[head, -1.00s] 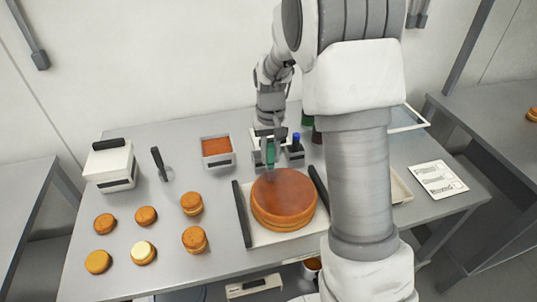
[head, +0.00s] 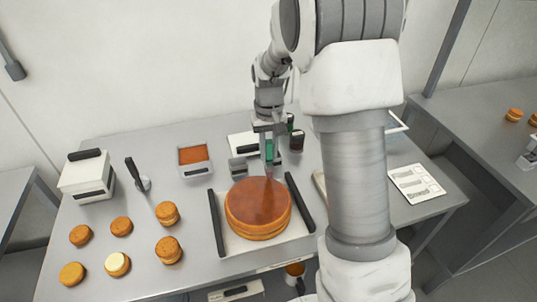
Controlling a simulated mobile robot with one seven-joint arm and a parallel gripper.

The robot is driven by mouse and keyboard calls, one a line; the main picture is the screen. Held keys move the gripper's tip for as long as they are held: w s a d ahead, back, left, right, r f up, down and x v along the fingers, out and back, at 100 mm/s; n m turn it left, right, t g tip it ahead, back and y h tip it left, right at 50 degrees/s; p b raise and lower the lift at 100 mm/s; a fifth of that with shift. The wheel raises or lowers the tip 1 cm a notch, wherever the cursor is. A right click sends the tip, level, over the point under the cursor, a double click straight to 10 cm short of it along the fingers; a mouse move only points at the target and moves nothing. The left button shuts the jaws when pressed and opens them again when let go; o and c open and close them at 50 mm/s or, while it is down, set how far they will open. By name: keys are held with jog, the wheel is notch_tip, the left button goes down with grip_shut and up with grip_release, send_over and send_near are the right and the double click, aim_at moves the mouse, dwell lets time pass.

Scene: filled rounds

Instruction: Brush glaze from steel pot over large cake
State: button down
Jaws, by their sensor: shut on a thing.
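The large cake (head: 258,206) is a round golden-brown layer cake with a glossy, darker orange-brown top. It sits on a white tray (head: 228,243) with dark side handles. My gripper (head: 268,133) is above the far edge of the cake, pointing down. It is shut on a green-handled brush (head: 269,152). The brush's lower end reaches down toward the far part of the cake top; I cannot tell whether it touches.
An orange-filled square pan (head: 194,160) stands behind left. Several small round cakes (head: 168,250) are at the left, beside a black-handled tool (head: 134,172) and a white box (head: 87,177). A printed card (head: 416,184) lies right. My arm hides the table's right middle.

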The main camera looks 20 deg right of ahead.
aim_at(269, 141)
jog(key=shift+s+a+r+p, duration=0.15)
jog(key=shift+r+p, duration=0.15)
jog(key=shift+r, duration=0.3)
jog(key=shift+r+p, duration=1.5)
jog(key=shift+r, duration=0.75)
jog(key=shift+d+f, duration=0.1)
jog(key=shift+d, duration=0.1)
